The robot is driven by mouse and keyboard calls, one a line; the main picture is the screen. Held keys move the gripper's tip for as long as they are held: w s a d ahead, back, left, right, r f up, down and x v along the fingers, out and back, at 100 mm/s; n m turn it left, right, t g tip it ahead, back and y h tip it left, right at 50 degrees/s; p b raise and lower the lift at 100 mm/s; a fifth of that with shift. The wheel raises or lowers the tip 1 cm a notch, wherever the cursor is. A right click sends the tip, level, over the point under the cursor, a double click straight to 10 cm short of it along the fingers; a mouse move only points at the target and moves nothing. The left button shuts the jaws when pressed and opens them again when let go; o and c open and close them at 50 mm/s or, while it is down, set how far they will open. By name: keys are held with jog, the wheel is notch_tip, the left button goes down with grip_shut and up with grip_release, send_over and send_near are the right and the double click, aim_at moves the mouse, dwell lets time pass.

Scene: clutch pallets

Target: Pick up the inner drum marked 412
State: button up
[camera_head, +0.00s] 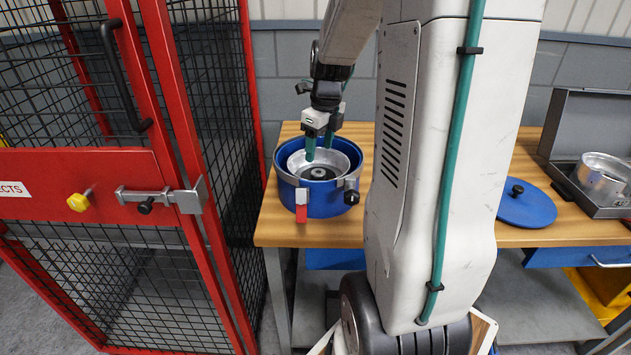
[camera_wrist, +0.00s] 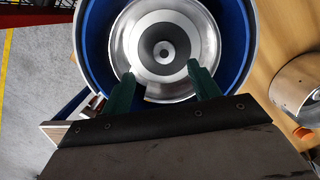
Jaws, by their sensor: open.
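A silver, bowl-shaped inner drum (camera_head: 347,163) sits inside a round blue housing (camera_head: 325,204) on the wooden bench. I see no number on it. In the wrist view, the drum (camera_wrist: 181,22) has a dark ring and hub at its centre, inside the blue housing wall (camera_wrist: 93,35). My gripper (camera_head: 319,147) points down over the drum with its green fingers apart. In the wrist view, the open gripper (camera_wrist: 160,72) has its fingertips over the near part of the drum, nothing between them. Another silver drum (camera_head: 600,172) lies in a grey case at the right; its marking is only partly readable.
A blue lid (camera_head: 527,208) with a black knob lies on the bench (camera_head: 285,230). The open grey case (camera_head: 565,178) stands at the far right. A red mesh cage (camera_head: 185,130) with a latch stands close to the left. The housing has clamps and a red tag (camera_head: 301,213).

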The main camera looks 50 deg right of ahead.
aim_at(318, 171)
jog(key=f, duration=0.7)
jog(key=shift+w+d+f, duration=0.1)
jog(key=shift+w+d, duration=0.2)
jog(key=shift+w, duration=0.05)
grip_shut()
